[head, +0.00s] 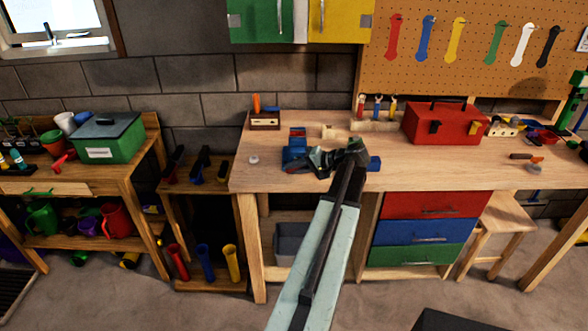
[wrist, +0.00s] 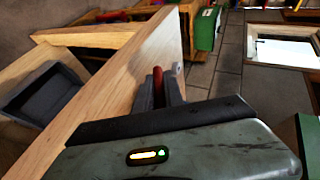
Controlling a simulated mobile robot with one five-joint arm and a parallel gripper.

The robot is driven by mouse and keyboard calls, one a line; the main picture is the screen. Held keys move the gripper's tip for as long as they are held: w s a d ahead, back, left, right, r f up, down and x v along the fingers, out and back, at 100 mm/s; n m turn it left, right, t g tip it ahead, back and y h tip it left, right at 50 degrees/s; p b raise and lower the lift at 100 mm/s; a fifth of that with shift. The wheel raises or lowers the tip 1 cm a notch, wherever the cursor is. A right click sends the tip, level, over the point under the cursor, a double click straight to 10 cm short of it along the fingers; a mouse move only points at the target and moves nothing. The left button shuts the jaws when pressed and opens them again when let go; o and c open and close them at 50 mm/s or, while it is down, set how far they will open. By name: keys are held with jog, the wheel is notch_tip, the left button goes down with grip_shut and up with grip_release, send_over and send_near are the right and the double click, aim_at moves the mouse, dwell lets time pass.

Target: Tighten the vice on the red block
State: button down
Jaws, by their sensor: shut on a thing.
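The blue vice (head: 293,154) stands near the left front of the wooden workbench (head: 250,180). The red block (head: 297,132) shows at its top, and my gripper hides part of the vice. My gripper (head: 291,168) is at the front of the vice, pointing left along the bench edge. In the wrist view my gripper (wrist: 158,92) is shut on a red bar (wrist: 157,78), which looks like the vice handle. The vice jaws and the block do not show in the wrist view, so I cannot tell how tightly the block is held.
A red toolbox (head: 445,124) stands farther right on the bench. A small wooden holder (head: 265,121) is behind the vice, and a small pale round thing (head: 253,160) lies to its left. A blue thing (head: 375,163) is right of my wrist. A grey bin (wrist: 42,92) sits below.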

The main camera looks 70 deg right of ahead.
jog(key=c, duration=1.4)
grip_release()
jog(key=shift+s, duration=0.1)
jog(key=shift+c, duration=0.2)
jog(key=shift+r, duration=0.1)
jog(key=p+v, duration=0.3)
jog(key=v, duration=0.4)
jog(key=shift+s+p, duration=0.3)
jog(key=shift+s, duration=0.05)
jog(key=shift+r, duration=0.1)
